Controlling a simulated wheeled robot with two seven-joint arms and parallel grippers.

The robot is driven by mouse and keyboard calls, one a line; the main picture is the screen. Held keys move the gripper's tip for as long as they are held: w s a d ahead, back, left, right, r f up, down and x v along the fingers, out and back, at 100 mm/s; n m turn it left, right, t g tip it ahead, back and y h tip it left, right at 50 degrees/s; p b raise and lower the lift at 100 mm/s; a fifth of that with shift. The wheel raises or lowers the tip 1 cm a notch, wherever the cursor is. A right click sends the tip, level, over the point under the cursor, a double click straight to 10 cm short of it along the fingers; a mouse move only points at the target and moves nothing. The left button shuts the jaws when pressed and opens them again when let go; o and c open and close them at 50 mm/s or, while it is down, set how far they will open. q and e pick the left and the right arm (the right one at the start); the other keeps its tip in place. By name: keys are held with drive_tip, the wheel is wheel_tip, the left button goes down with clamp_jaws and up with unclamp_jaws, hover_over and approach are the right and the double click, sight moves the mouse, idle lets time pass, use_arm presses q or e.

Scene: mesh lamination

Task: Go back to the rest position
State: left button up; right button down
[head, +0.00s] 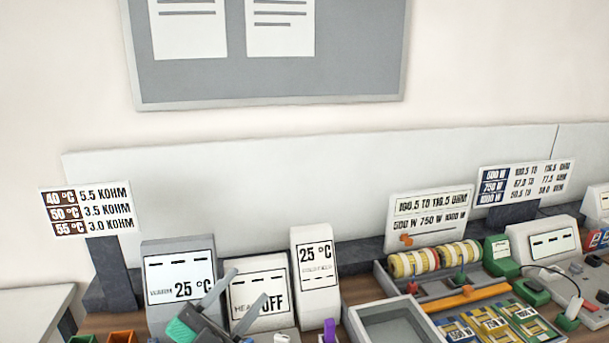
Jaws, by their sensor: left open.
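My left gripper (234,289) is at the bottom centre-left of the head view, in front of the warm display box and the heat box. Its two grey fingers are spread apart, with nothing visible between them. A green part shows at its base. The fingers overlap the heat box (270,285), which reads OFF, and the right edge of the warm box (180,262), which reads 25 °C. I cannot tell whether the fingers touch either box. My right gripper is not in the view.
A slim box (315,262) reading 25 °C stands right of the heat box. An empty grey tray (358,318), yellow-banded rolls (414,262) and green-based devices fill the right. Sign posts and a white back panel (230,175) stand behind.

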use_arm(q)
drive_tip(key=a+f+n+g+y, duration=0.1)
drive_tip(key=a+f+n+y, duration=0.5)
drive_tip(key=f+n+y, duration=0.25)
drive_tip(key=a+f+n+y, duration=0.5)
drive_tip(key=f+n+y, duration=0.2)
drive_tip(key=f+y, duration=0.15)
drive_tip(key=s+a+f+n+g, duration=0.2)
drive_tip(key=s+f+g, duration=1.1)
drive_tip(key=s+f, duration=0.8)
wheel_tip(320, 180, down, 30)
drive_tip(key=s+b, duration=0.1)
drive_tip(key=b, duration=0.3)
drive_tip(key=s+a+f+g+b, duration=0.1)
drive_tip(key=s+f+b, duration=0.1)
drive_tip(key=s+f, duration=0.8)
drive_tip(key=s+a+f+g+b, duration=0.1)
drive_tip(key=s+a+f, duration=0.1)
drive_tip(key=s+f, duration=0.8)
wheel_tip(320, 180, down, 6)
drive_tip(key=shift+r+m+b, duration=0.25)
drive_tip(key=shift+m+b, duration=0.15)
drive_tip(key=shift+m, duration=0.05)
